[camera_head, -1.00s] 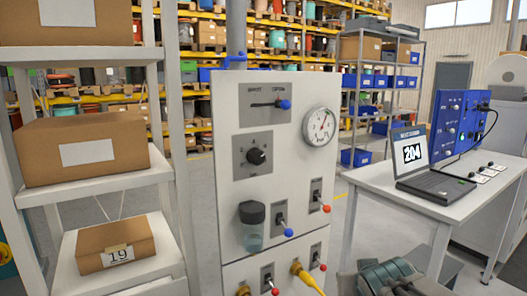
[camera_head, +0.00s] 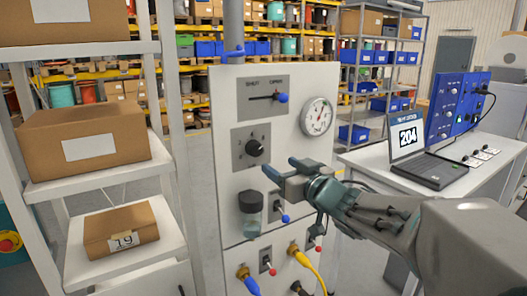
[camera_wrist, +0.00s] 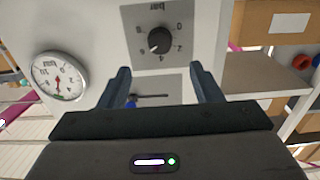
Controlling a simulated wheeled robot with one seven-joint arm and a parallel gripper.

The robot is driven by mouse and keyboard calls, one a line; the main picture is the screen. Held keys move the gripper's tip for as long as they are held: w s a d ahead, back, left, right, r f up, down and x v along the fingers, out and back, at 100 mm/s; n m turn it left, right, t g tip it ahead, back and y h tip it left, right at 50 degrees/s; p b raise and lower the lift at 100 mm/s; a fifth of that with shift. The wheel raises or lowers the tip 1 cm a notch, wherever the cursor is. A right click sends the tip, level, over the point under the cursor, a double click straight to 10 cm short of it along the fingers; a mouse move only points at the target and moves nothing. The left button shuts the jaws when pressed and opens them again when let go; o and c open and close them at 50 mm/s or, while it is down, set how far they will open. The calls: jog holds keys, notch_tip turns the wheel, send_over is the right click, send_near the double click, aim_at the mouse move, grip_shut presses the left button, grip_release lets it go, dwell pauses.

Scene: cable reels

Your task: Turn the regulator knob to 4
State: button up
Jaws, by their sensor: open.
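The regulator knob (camera_head: 254,148) is black and round, on a grey square plate in the upper left of the panel (camera_head: 228,92). In the wrist view, which is upside down, the knob (camera_wrist: 160,41) has a pale mark at its lower left, near the 4 and 6. I cannot tell the exact setting. My gripper (camera_head: 282,168) is open and empty, in front of the panel, to the right of and slightly below the knob in the head view. In the wrist view the knob appears beyond and between my fingertips (camera_wrist: 159,72), apart from them.
A round gauge (camera_head: 317,116) is at the panel's upper right. A lever with a blue ball (camera_head: 282,98) sits above the knob. A clear cup with a dark top (camera_head: 251,214) and small toggles are below. A shelf with boxes (camera_head: 88,140) stands left; a laptop table is right.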

aim_at(257, 152)
jog(key=p+x, duration=0.1)
jog(key=x, duration=0.9)
jog(key=shift+w+a+p, duration=0.25)
jog(key=shift+w+p, duration=0.1)
jog(key=c, duration=1)
